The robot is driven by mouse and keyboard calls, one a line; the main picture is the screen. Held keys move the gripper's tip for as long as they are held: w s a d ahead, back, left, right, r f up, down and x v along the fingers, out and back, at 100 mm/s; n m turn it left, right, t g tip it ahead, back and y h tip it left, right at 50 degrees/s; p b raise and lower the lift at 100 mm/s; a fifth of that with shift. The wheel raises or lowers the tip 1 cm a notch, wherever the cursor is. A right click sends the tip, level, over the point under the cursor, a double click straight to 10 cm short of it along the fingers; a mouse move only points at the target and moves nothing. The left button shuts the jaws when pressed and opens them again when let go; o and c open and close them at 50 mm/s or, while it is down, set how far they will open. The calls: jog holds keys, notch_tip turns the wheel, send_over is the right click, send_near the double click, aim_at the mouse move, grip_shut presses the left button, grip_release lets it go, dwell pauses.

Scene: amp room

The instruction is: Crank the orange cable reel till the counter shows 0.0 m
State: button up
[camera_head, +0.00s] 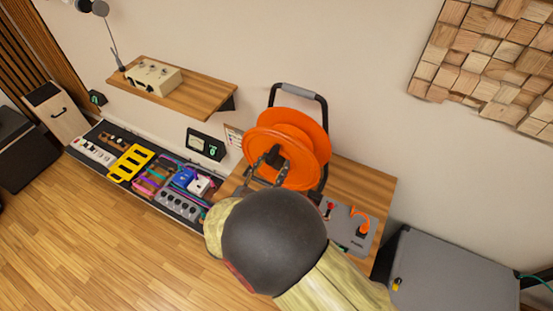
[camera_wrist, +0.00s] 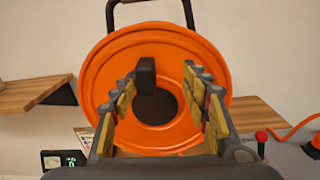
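The orange cable reel (camera_head: 292,135) stands upright in a black frame with a grey-topped handle, on a wooden shelf. It fills the middle of the wrist view (camera_wrist: 105,65), face on. A dark crank knob (camera_wrist: 146,77) sticks out from the reel's face. My gripper (camera_head: 270,160) is in front of the reel. In the wrist view my gripper (camera_wrist: 160,82) is open, its fingers spread either side of the knob, which sits closer to the left finger. Contact cannot be told. A black box with a green readout (camera_head: 206,144) is left of the reel; its digits are unreadable.
A grey panel (camera_head: 350,228) with a red-knobbed lever and orange cable lies right of the reel. A pedalboard (camera_head: 148,178) is at left, under a wooden wall shelf (camera_head: 195,95) holding a cream box. A grey cabinet (camera_head: 450,275) stands at right.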

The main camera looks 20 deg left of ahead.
jog(key=s, duration=0.6)
jog(key=shift+a, duration=0.2)
dwell(0.4)
jog(key=s+d+f+m+g+h, duration=0.25)
jog(key=d+m+g, duration=0.3)
jog(key=d, duration=0.35)
jog(key=s+d+f+m+g+h, duration=0.2)
jog(key=s+d+m+g+h, duration=0.3)
jog(key=d, duration=0.4)
jog(key=s+d+r+m+g+y+b, duration=0.2)
jog(key=d+r+m+y, duration=0.7)
jog(key=d+r+m, duration=1)
jog(key=s+d+m, duration=0.1)
jog(key=d+m, duration=0.3)
jog(key=m, duration=0.1)
jog(key=shift+r+b, duration=0.15)
jog(key=shift+b, duration=0.25)
